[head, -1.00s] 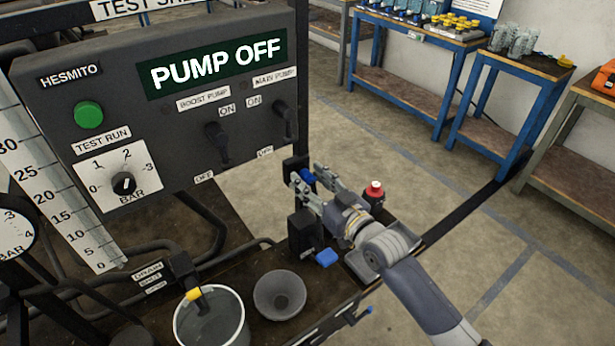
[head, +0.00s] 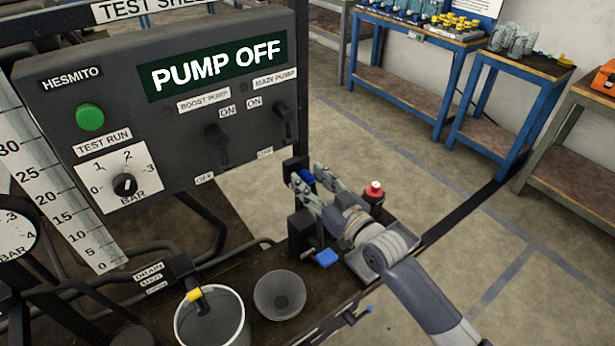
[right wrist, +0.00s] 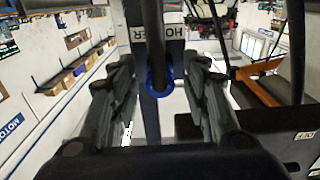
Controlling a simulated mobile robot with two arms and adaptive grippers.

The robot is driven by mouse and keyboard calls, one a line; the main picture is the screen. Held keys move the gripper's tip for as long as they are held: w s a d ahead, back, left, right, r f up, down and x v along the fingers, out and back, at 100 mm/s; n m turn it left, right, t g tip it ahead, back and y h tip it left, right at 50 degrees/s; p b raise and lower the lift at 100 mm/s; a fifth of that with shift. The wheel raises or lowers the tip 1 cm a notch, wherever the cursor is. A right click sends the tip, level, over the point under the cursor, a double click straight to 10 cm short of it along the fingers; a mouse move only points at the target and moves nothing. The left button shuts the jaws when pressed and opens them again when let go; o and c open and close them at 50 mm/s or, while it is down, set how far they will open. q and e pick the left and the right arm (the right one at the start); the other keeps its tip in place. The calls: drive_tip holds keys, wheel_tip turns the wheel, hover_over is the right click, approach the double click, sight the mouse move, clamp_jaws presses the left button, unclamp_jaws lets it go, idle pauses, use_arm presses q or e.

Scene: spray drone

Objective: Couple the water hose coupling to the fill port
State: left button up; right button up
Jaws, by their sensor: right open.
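My right gripper (head: 309,192) is open at the black post on the right end of the bench. Its fingers reach around or close beside a blue-collared piece (head: 307,177), which looks like the water hose coupling. In the right wrist view, a black hose with a blue ring (right wrist: 158,82) lies between the two open fingers (right wrist: 160,95), with gaps on both sides. Behind it is a post with a partly hidden label. I cannot make out the fill port. My left gripper is not in view.
A control panel (head: 190,115) reading PUMP OFF stands left of my right arm. A red-capped bottle (head: 374,192) stands just right of the gripper.

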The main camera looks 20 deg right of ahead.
sight(313, 183)
idle(0.4)
clamp_jaws()
drive_tip(key=shift+s+p, duration=0.1)
drive_tip(key=shift+p, duration=0.2)
drive_tip(key=shift+p+v, duration=1.05)
drive_tip(key=shift+v, duration=1.85)
